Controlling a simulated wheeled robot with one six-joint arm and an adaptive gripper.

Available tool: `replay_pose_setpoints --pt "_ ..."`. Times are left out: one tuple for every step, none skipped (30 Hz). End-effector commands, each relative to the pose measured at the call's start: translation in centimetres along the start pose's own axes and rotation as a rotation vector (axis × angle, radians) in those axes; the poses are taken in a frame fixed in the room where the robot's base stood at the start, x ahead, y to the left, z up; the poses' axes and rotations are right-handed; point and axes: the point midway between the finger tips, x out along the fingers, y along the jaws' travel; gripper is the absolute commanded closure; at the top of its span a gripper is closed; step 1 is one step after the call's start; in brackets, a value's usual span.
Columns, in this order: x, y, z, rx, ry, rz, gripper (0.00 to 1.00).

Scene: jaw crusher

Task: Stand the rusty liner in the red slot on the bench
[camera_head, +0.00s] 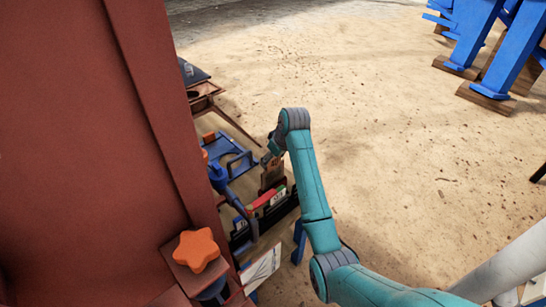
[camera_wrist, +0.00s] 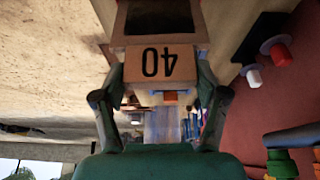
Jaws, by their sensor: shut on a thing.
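The rusty liner (camera_head: 271,171) is a brown plate held upright or nearly so above the bench in the head view. In the wrist view the plate (camera_wrist: 160,64) fills the space between the fingers and bears an upside-down "40". My gripper (camera_wrist: 158,80) is shut on it, one finger at each side. In the head view my gripper (camera_head: 275,147) is small and partly hidden by the wrist. A red slot piece (camera_head: 264,200) stands on the bench just below the liner, beside a green strip. Whether the liner's lower edge touches the slot cannot be told.
A large red-brown machine wall (camera_head: 90,140) stands close on the left. An orange star knob (camera_head: 196,250) sits at its lower edge. A blue frame (camera_head: 230,155) and a blue lever lie behind the slots. Open sandy floor (camera_head: 400,140) spreads to the right.

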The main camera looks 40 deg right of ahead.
Motion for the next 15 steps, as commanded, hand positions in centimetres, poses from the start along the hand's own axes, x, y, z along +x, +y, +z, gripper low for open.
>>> replay_pose_setpoints --pt "-0.01 0.03 -0.06 0.000 0.003 0.001 0.97" --pt "0.05 0.03 -0.04 -0.001 0.003 0.001 0.97" --pt "0.13 0.03 -0.01 -0.001 0.003 0.001 0.97" --pt "0.19 0.03 0.01 -0.001 0.003 0.001 0.97" --pt "0.25 0.03 0.04 -0.001 0.003 0.001 0.97" --pt "0.33 0.03 0.06 -0.001 0.004 0.002 0.97" --pt "0.39 0.03 0.08 -0.001 0.004 0.002 0.97" --pt "0.45 0.04 0.10 -0.001 0.004 0.002 0.97" --pt "0.53 0.04 0.13 -0.001 0.004 0.002 0.97" --pt "0.59 0.04 0.15 -0.001 0.004 0.002 0.97" --pt "0.65 0.04 0.17 -0.001 0.004 0.002 0.97" --pt "0.73 0.04 0.20 -0.001 0.004 0.002 0.97" --pt "0.80 0.04 0.23 -0.001 0.004 0.002 0.97" --pt "0.86 0.04 0.26 -0.001 0.004 0.002 0.97" --pt "0.94 0.04 0.29 -0.001 0.004 0.002 0.97"
